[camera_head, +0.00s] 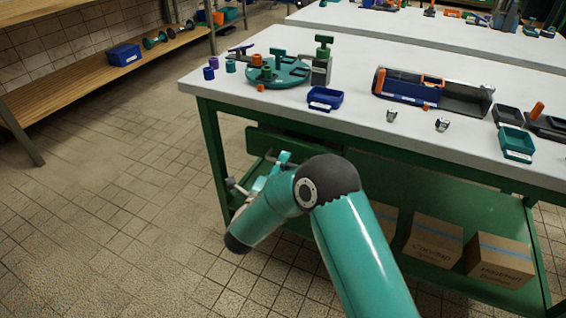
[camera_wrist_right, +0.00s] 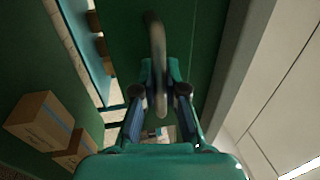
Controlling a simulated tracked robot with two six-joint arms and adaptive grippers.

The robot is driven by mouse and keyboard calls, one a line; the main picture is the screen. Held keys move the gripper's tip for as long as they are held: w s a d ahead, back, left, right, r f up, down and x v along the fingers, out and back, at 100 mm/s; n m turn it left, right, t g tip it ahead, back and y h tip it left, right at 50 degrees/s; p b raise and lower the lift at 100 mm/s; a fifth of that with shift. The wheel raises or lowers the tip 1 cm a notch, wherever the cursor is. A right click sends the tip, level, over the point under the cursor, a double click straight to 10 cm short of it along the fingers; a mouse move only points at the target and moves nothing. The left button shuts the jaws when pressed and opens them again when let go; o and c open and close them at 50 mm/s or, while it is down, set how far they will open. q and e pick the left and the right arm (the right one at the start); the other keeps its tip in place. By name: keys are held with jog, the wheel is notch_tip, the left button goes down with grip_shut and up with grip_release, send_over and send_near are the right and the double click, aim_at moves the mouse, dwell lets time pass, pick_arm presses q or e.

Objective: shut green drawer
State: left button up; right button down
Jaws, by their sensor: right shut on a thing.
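The green drawer (camera_head: 262,141) shows as a green front panel under the near edge of the white-topped workbench. My right gripper (camera_wrist_right: 160,75) is shut on that handle. In the head view my right gripper (camera_head: 283,160) is partly hidden behind its own wrist. My left gripper is not in view.
The workbench top (camera_head: 340,115) carries a teal round fixture (camera_head: 285,75), a blue tray (camera_head: 325,98), a teal tray (camera_head: 516,144) and small parts. Cardboard boxes (camera_head: 433,240) stand on the green lower shelf. The tiled floor (camera_head: 120,200) to the left is clear.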

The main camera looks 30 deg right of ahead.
jog(key=shift+f, duration=0.1)
jog(key=x, duration=0.3)
jog(key=p+x, duration=0.1)
jog(key=shift+w+d+f, duration=0.1)
jog(key=shift+d+f, duration=0.1)
jog(key=shift+f, duration=0.2)
jog(key=c, duration=1.3)
grip_release()
jog(key=shift+w+d, duration=0.1)
jog(key=shift+w, duration=0.05)
jog(key=shift+o, duration=0.5)
jog(key=shift+s+a, duration=0.2)
jog(key=shift+a, duration=0.05)
jog(key=v, duration=1.1)
jog(key=shift+s+a, duration=0.2)
